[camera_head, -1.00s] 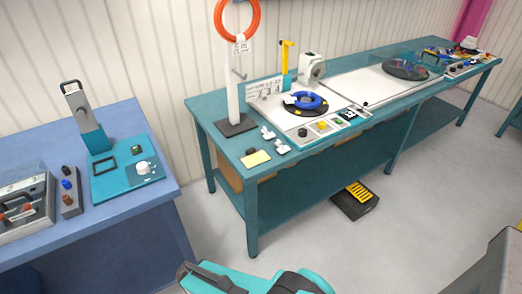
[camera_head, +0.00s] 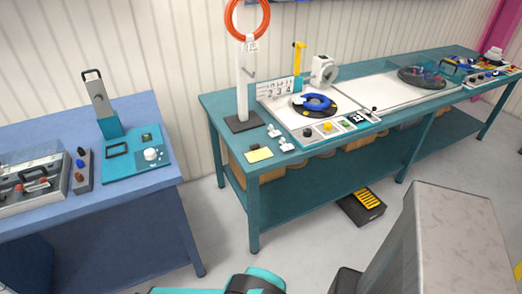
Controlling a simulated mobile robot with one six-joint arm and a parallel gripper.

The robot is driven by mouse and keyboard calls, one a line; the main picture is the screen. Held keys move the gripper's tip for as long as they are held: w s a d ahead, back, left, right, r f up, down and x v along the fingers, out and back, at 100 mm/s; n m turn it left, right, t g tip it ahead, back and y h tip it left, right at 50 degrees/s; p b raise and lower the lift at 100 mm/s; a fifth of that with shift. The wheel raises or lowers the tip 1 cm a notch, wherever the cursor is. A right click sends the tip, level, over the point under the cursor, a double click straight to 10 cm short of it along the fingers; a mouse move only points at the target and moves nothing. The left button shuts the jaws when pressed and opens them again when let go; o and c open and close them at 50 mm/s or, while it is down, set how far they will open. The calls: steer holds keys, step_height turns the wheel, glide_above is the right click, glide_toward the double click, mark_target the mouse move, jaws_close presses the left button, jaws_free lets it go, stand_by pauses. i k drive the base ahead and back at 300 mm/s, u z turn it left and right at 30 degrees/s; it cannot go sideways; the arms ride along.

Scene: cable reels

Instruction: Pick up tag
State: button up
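A small white tag (camera_head: 251,45) with dark print hangs below the orange cable ring (camera_head: 247,18) on the white post at the left part of the teal bench. Two small white pieces (camera_head: 280,138) lie on the bench near the post's dark base; I cannot tell whether they are tags. My gripper's fingers do not show. Only teal and dark parts, apparently of my arm, show at the bottom edge, well in front of the bench.
The teal bench (camera_head: 275,205) carries a yellow pad (camera_head: 259,154), a blue cable coil (camera_head: 316,102) and a row of controls. A blue table (camera_head: 150,190) with devices stands left. A black and yellow pedal (camera_head: 362,208) lies on the floor. A grey block fills the lower right.

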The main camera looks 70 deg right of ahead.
mark_target(285, 147)
steer(key=z, duration=0.3)
steer(key=k, duration=0.15)
steer(key=u, duration=1.4)
steer(key=k, duration=1.45)
steer(key=z, duration=0.75)
